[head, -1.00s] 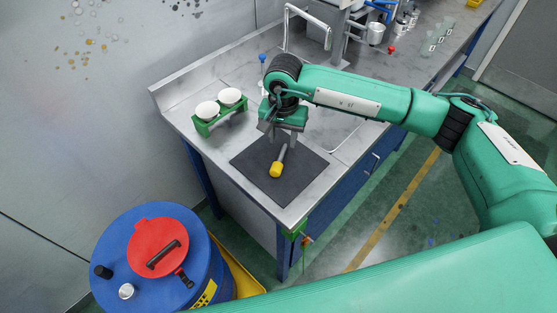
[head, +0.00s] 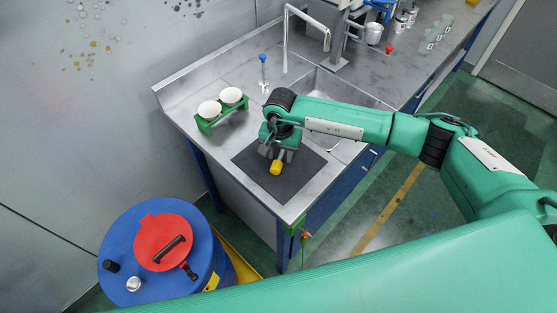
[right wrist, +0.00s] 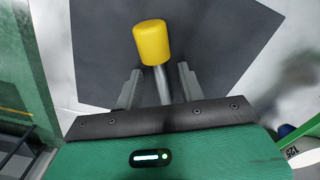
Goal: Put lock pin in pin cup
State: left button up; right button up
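The lock pin, with a yellow head (head: 276,168) and a grey metal shaft (right wrist: 162,85), lies on a dark mat (head: 292,188) on the metal bench. My right gripper (head: 279,155) is low over the mat at the shaft. In the right wrist view its two fingers (right wrist: 159,86) stand apart, one on each side of the shaft, with a gap on both sides. The yellow head (right wrist: 150,42) lies beyond the fingertips. Two white cups, a left one (head: 208,109) and a right one (head: 231,96), sit in a green rack; I cannot tell which is the pin cup. My left gripper is out of view.
The green rack (head: 222,120) stands left of the mat near the bench's left edge. A sink (head: 325,90) and tap (head: 287,35) are behind my right arm. A blue-topped item (head: 263,62) stands behind the rack. A blue drum (head: 205,245) with a red lid stands on the floor.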

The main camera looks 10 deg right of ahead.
grip_shut()
jog(key=shift+r, duration=0.15)
